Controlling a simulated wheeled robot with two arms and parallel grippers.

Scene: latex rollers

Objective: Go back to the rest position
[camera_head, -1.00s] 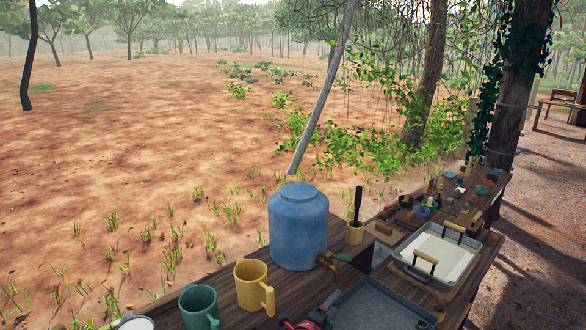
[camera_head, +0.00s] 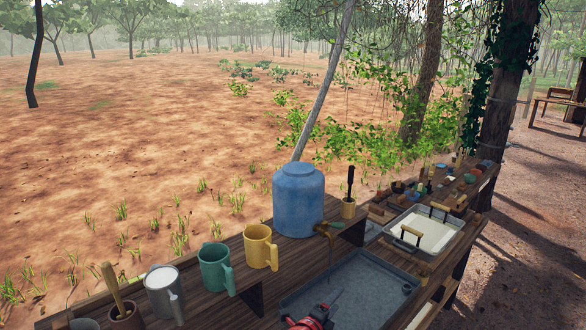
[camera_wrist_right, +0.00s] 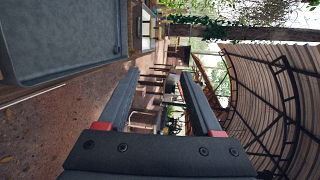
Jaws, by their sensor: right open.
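My right gripper (camera_head: 326,303) shows at the bottom edge of the head view, red and dark, in front of the grey tray (camera_head: 372,268). In the right wrist view, its two dark fingers with red bases (camera_wrist_right: 158,85) stand apart with nothing between them. The wrist view is turned on its side, and the grey tray (camera_wrist_right: 70,75) lies to the left of the fingers. My left gripper is not in view.
A wooden bench holds a blue container (camera_head: 298,200), yellow mug (camera_head: 258,248), green mug (camera_head: 213,268), white-filled metal mug (camera_head: 164,296) and a pot with a stick (camera_head: 125,315). A white-filled tray (camera_head: 425,235) and small items stand farther along.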

